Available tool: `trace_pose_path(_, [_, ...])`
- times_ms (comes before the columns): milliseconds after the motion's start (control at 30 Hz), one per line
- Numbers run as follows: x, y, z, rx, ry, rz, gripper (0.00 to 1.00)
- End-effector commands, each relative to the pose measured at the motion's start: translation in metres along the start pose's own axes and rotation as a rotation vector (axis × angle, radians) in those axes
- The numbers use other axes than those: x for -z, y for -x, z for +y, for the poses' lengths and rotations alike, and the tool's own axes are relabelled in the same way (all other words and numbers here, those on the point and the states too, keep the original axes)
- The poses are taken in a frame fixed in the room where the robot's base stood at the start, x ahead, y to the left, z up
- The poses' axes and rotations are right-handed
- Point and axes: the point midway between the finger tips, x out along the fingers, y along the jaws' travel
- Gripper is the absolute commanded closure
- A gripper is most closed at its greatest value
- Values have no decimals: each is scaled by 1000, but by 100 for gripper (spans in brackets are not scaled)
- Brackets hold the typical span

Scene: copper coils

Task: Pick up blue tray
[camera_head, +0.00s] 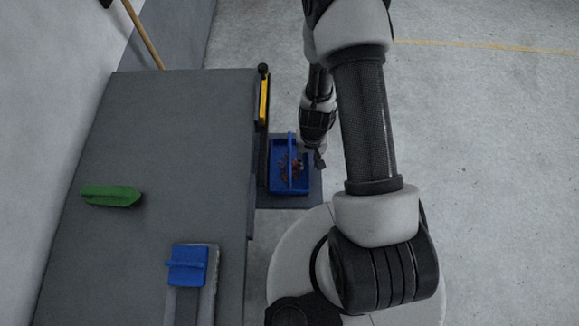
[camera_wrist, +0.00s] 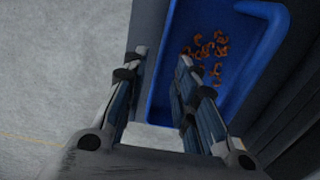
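The blue tray (camera_head: 276,182) has a tall handle across its middle and stands on a dark grey base right of the bench. Several copper coils (camera_wrist: 208,46) lie inside it. My gripper (camera_head: 319,158) is at the tray's right side in the head view, where its fingers are small and partly hidden. In the wrist view my gripper (camera_wrist: 162,58) is open, with a gap between its fingers. One side wall of the blue tray (camera_wrist: 163,65) shows between the fingertips. I cannot tell whether the fingers touch it. The handle shows at upper right, apart from the fingers.
A grey bench (camera_head: 150,150) fills the left, with a green object (camera_head: 111,195) and a blue object (camera_head: 187,265) on it. A dark upright with a yellow strip (camera_head: 264,100) stands close left of the tray. The floor to the right is clear.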

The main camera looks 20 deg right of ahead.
Motion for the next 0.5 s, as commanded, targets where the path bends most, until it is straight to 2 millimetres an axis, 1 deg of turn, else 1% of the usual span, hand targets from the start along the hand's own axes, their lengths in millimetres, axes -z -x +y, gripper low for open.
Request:
trace_pose_path(33, [0, -13, 1, 0, -1, -1, 73])
trace_pose_path(100, [1, -23, 2, 0, -1, -1, 73])
trace_pose_path(200, [1, -34, 2, 0, 0, -1, 73])
trace_pose_path(300, [1, -37, 2, 0, 0, 0, 73])
trace_pose_path(500, [1, -35, 2, 0, 0, 0, 73])
